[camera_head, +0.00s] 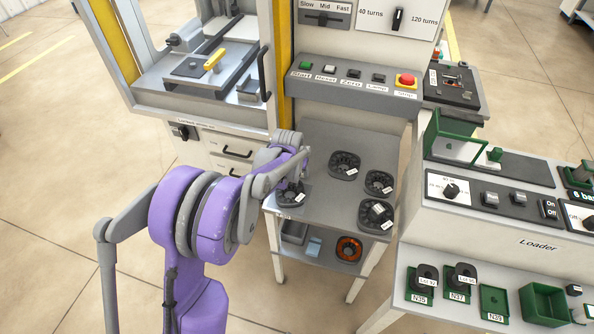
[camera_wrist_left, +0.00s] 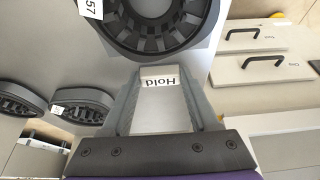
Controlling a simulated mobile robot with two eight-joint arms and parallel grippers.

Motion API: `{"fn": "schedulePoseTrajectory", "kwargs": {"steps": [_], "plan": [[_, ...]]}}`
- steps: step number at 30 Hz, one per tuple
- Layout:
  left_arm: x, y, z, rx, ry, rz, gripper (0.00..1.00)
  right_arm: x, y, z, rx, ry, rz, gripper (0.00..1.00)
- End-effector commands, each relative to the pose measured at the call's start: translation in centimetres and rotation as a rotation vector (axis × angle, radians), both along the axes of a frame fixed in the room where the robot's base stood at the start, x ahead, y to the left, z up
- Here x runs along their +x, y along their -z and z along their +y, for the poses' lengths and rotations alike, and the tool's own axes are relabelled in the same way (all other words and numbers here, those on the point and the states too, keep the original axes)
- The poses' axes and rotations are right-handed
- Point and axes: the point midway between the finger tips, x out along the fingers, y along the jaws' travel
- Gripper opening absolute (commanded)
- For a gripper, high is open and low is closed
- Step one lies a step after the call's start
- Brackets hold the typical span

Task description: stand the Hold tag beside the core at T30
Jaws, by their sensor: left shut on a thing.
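The Hold tag (camera_wrist_left: 159,80) is a small pale tag with dark lettering, upside down in the left wrist view. My left gripper (camera_wrist_left: 160,90) is shut on it, a finger on each side. A dark ring-shaped core (camera_wrist_left: 158,22) with a white label (camera_wrist_left: 91,8) lies just beyond the tag; I see "57" on the label, and no T30 is readable. In the head view my left gripper (camera_head: 298,162) is over the left part of the small table, by a dark core (camera_head: 289,195). The tag cannot be made out there. My right gripper is not in view.
Other dark cores (camera_head: 344,164), (camera_head: 379,182), (camera_head: 376,215) stand on the grey table (camera_head: 330,222), with small white labels. An orange-wound core (camera_head: 348,248) is on the lower shelf. The button panel (camera_head: 353,88) rises behind; the Loader bench (camera_head: 500,225) stands at right.

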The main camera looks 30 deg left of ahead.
Motion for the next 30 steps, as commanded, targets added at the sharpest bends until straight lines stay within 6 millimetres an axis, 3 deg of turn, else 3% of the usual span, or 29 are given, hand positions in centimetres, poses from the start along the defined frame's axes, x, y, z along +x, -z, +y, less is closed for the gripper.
{"fn": "schedulePoseTrajectory", "kwargs": {"steps": [2, 3, 7, 16, 20, 30], "plan": [[0.0, 0.4, 0.0, 0.0, 0.0, 0.0, 0.09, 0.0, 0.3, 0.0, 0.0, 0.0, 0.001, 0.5], [0.0, 0.3, 0.0, 0.0, 0.0, 0.0, 0.66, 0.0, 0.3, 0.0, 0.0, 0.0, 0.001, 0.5], [0.0, 0.3, 0.0, 0.0, 0.0, 0.0, 0.9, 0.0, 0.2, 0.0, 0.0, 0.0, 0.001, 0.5], [0.0, 0.2, 0.0, 0.0, 0.0, 0.0, 0.91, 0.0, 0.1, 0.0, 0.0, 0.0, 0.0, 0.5], [-0.2, -0.8, 0.0, 0.0, 0.0, 0.0, 0.91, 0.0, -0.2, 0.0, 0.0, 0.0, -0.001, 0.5], [-2.8, -7.2, -0.7, 0.0, 0.0, 0.0, 0.91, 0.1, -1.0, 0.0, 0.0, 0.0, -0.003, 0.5]]}}
